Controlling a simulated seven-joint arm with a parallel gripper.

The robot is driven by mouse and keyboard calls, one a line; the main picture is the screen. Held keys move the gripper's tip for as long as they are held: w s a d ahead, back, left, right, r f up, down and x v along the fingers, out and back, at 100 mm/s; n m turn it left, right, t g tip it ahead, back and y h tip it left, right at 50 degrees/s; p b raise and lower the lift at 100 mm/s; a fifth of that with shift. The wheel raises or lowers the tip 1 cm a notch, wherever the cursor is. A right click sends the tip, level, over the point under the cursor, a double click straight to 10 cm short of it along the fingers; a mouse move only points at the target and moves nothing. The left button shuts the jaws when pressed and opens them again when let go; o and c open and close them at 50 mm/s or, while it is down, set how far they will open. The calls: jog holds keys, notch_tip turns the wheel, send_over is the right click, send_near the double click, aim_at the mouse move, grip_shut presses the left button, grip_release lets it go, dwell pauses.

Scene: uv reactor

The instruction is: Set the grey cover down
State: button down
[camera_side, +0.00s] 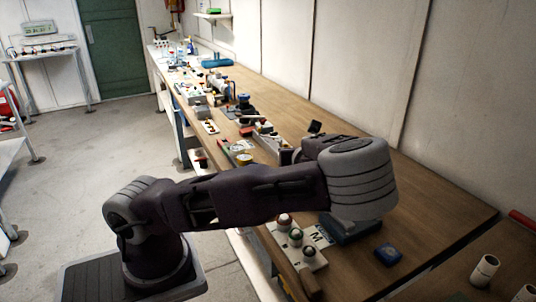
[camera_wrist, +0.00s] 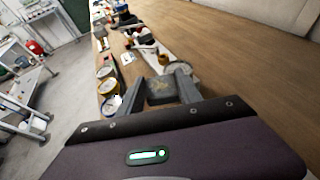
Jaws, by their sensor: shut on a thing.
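My gripper (camera_wrist: 160,84) reaches out over the wooden bench in the wrist view. Its two grey fingers are closed on a dark grey piece (camera_wrist: 160,93), which looks like the grey cover. The piece fills the space between the fingers. Whether its underside touches anything is hidden. A pale round part (camera_wrist: 181,68) lies just beyond the fingers, partly covered by the right one. In the side view my arm hides the fingers and the held piece.
Round tins (camera_wrist: 106,86) stand left of my fingers near the bench edge. Various small devices (camera_side: 240,105) line the bench further back. A button box (camera_side: 296,243) and a blue item (camera_side: 388,254) sit at the front. Bare wood (camera_wrist: 240,80) lies to the right.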

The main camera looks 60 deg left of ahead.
jog(key=w+d+m+t+h, duration=0.1)
jog(key=d+m+t+h, duration=0.2)
jog(key=d, duration=0.3)
jog(key=w+d+m+t+h, duration=0.2)
jog(key=d+m+t+h, duration=0.1)
jog(key=d+m+h, duration=0.2)
jog(key=w+d+m+t+h, duration=0.2)
jog(key=d+m+t+h, duration=0.1)
jog(key=d, duration=0.6)
jog(key=shift+w+r+m+h, duration=0.15)
jog(key=shift+m+h, duration=0.75)
jog(key=shift+m, duration=0.5)
jog(key=shift+f, duration=3.15)
jog(key=shift+f, duration=0.35)
jog(key=c, duration=0.7)
grip_release()
jog(key=shift+c, duration=0.2)
